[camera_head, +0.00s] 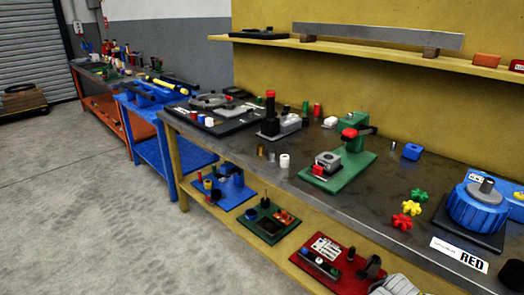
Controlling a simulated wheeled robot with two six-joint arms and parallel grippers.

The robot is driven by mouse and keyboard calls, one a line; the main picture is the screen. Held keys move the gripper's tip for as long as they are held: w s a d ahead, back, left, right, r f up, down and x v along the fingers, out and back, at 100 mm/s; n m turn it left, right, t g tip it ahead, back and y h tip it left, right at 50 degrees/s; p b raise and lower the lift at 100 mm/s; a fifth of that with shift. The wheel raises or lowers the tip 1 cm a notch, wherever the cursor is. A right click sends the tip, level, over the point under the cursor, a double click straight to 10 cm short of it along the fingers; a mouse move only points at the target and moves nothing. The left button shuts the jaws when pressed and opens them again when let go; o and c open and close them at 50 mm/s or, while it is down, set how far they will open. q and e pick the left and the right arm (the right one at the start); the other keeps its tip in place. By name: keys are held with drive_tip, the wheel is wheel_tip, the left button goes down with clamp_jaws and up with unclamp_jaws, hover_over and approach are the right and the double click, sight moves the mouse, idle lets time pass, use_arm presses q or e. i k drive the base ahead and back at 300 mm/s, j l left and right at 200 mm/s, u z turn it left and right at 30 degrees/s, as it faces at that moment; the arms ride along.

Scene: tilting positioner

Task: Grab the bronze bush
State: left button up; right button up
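A small brownish cylinder, which looks like the bronze bush (261,150), stands upright on the dark top of the yellow workbench (225,140). A grey cylinder (271,156) and a white cylinder (284,160) stand close beside it to the right. The bush is small in the picture, and its bore cannot be made out. Neither of my grippers shows clearly in the head view.
A green press (345,170) stands right of the cylinders; a grey device with a red-topped post (270,115) stands behind them. Red and yellow star knobs (402,221) and a round blue unit (477,208) are farther right. The grey floor (90,200) at left is clear.

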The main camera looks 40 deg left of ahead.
sight(260, 147)
drive_tip(key=i, duration=0.45)
drive_tip(key=u, duration=1.6)
